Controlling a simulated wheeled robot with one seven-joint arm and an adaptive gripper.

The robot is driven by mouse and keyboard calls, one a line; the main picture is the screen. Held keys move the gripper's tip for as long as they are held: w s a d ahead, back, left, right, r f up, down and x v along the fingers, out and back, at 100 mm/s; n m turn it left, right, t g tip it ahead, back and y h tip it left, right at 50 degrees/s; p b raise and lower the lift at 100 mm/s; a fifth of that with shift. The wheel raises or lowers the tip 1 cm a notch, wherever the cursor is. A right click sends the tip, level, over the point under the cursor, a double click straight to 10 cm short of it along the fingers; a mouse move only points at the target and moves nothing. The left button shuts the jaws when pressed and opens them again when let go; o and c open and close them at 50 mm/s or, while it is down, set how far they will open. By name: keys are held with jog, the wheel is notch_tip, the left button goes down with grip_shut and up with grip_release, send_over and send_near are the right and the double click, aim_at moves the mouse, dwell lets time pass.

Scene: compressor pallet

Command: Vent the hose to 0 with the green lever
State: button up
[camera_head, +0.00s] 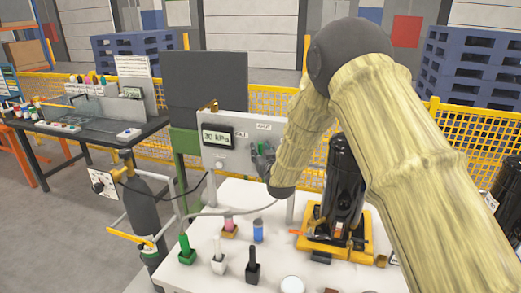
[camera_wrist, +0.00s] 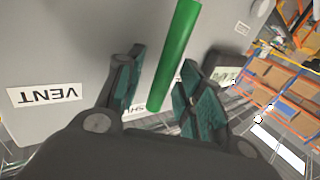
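The green lever (camera_wrist: 175,55) is a straight green rod in the wrist view, in front of the grey panel (camera_wrist: 60,45). Its lower end lies between the two fingers of my gripper (camera_wrist: 163,60), which is open, with gaps showing on both sides. A VENT label (camera_wrist: 43,95) is at the left, and a partly hidden label starting with "SH" is behind the fingers. The display (camera_head: 217,138) seems to read 20 kPa. The hose (camera_head: 240,212) curves below the panel.
The white table (camera_head: 200,278) holds a green-handled item (camera_head: 186,248), white and black ones, and a blue cylinder (camera_head: 258,231). A black compressor (camera_head: 343,185) stands on a yellow base at the right. A gas bottle (camera_head: 142,205) is left of the table.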

grip_shut()
jog(key=shift+f+b, duration=0.1)
jog(key=shift+b, duration=0.2)
jog(key=s+d+f+m+t+h+b, duration=0.2)
jog(key=d+m+t+b, duration=0.3)
jog(key=m+b, duration=0.5)
jog(key=d+f+b, duration=0.1)
jog(key=b, duration=0.7)
jog(key=shift+d+f+m+h, duration=0.2)
jog(key=shift+d+m+h, duration=0.1)
jog(key=shift+d, duration=0.05)
jog(key=shift+m+t, duration=0.3)
